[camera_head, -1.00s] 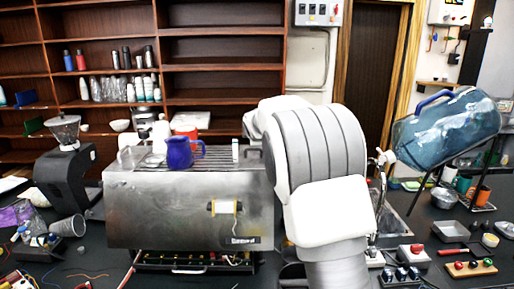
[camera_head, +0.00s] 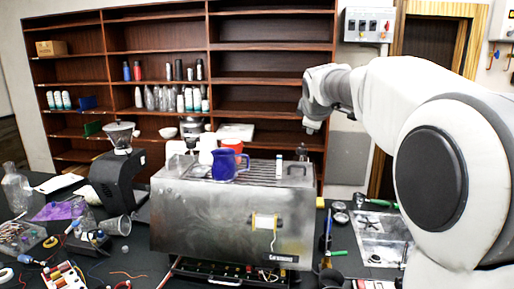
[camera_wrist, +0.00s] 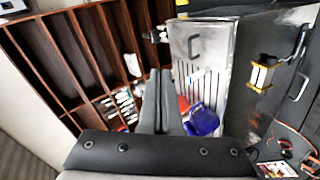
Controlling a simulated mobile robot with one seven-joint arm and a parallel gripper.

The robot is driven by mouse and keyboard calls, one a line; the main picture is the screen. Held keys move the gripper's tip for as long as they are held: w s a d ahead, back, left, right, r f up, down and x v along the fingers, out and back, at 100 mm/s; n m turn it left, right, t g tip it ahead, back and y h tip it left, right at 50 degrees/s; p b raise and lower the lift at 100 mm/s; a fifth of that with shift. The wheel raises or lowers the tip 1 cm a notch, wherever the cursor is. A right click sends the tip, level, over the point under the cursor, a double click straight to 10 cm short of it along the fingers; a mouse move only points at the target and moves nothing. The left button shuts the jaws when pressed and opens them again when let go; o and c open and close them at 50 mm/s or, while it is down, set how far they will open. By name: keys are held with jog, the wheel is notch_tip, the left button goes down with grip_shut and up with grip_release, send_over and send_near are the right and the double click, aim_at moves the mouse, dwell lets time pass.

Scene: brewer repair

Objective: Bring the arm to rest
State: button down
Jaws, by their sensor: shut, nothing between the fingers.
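My arm reaches in from the right side of the head view, and its gripper (camera_head: 312,127) hangs in the air at the upper middle, in front of the shelf as seen. In the wrist view my gripper's two fingers (camera_wrist: 160,73) lie together, shut and empty. Below it in the head view stands the metal brewer (camera_head: 225,215), with a blue pitcher (camera_head: 229,166) on its top. The wrist view shows the brewer (camera_wrist: 213,45) and the blue pitcher (camera_wrist: 203,121) beyond the fingers. No contact with either shows.
A wooden shelf (camera_head: 270,53) with bottles fills the back. A black grinder (camera_head: 122,180) stands left of the brewer. An orange container (camera_head: 232,146) is behind the pitcher. Loose parts and a clear tray (camera_head: 382,225) lie on the dark counter. Air above the brewer looks free.

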jog(key=s+a+f+m+g, duration=0.1)
jog(key=s+f+m, duration=0.3)
jog(key=s, duration=0.9)
jog(key=s+a+f+m+g+y+b, duration=0.1)
jog(key=s+f+m, duration=0.3)
jog(key=s+f, duration=0.4)
jog(key=s+a+f+m+g+b, duration=0.1)
jog(key=s+f+m+g, duration=0.2)
jog(key=s, duration=1.5)
notch_tip(320, 180, down, 4)
jog(key=shift+s+f+m+y, duration=0.1)
jog(key=shift+s+m+y, duration=0.3)
jog(key=shift+m, duration=0.5)
jog(key=shift+a, duration=0.1)
